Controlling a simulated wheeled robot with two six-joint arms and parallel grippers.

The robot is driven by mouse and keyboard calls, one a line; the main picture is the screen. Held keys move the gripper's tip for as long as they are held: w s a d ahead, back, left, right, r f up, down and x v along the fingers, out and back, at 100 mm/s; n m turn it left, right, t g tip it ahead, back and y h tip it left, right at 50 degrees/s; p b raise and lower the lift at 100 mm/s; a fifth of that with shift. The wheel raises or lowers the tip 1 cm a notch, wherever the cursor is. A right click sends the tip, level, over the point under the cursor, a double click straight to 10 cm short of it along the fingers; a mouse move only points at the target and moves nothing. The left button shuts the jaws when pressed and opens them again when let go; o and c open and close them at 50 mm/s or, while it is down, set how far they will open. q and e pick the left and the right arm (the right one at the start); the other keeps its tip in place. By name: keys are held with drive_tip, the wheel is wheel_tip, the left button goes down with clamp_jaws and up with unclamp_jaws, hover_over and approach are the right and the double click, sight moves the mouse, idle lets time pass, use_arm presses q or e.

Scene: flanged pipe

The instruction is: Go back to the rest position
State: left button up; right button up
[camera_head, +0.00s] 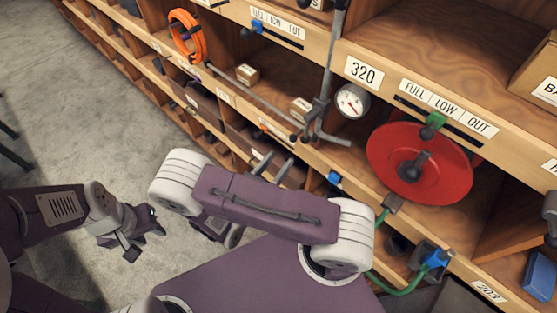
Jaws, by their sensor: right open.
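My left gripper (146,242) hangs low at the left over the concrete floor, apart from the shelves. Its jaws are small and dark, and how far they are parted is unclear. My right arm's purple link with white joints crosses the middle of the view. Two dark fingers of my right gripper (273,166) show beyond that link, spread apart with nothing seen between them. They lie in front of the lower shelf edge in the picture; I cannot tell the distance. The rest of the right gripper is mostly hidden by the link.
The wooden shelving (455,95) runs diagonally across the view. Before it are a grey pipe (331,62), a round gauge (351,101) and a red disc (385,150). A green hose (405,289) and blue fitting (437,259) sit low right.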

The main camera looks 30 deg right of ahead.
drive_tip(key=s+d+f+m+g+y+b, duration=0.2)
drive_tip(key=s+d+f+m+g+y, duration=0.1)
drive_tip(key=s+m+g, duration=0.3)
drive_tip(key=s+d+f+m+g+y+b, duration=0.2)
drive_tip(key=s+m+g+b, duration=0.1)
drive_tip(key=s+m+g, duration=0.3)
drive_tip(key=a+f+m+y+b, duration=0.2)
drive_tip(key=a+f+m+y, duration=0.15)
drive_tip(key=m+y, duration=0.45)
use_arm(q)
wheel_tip(320, 180, down, 8)
drive_tip(key=b, duration=0.1)
drive_tip(key=shift+w+d, duration=0.35)
drive_tip(key=shift+w, duration=0.1)
use_arm(e)
drive_tip(key=w+a+r+m+t+y, duration=0.2)
drive_tip(key=w+a+m+t, duration=0.1)
drive_tip(key=w+m, duration=0.3)
drive_tip(key=shift+w+r+m+t+y, duration=0.3)
drive_tip(key=shift+r+m+t, duration=0.1)
drive_tip(key=shift+t, duration=0.1)
use_arm(q)
drive_tip(key=shift+f, duration=0.1)
drive_tip(key=shift+s, duration=0.15)
use_arm(e)
drive_tip(key=shift+s+a, duration=0.1)
drive_tip(key=shift+s, duration=0.05)
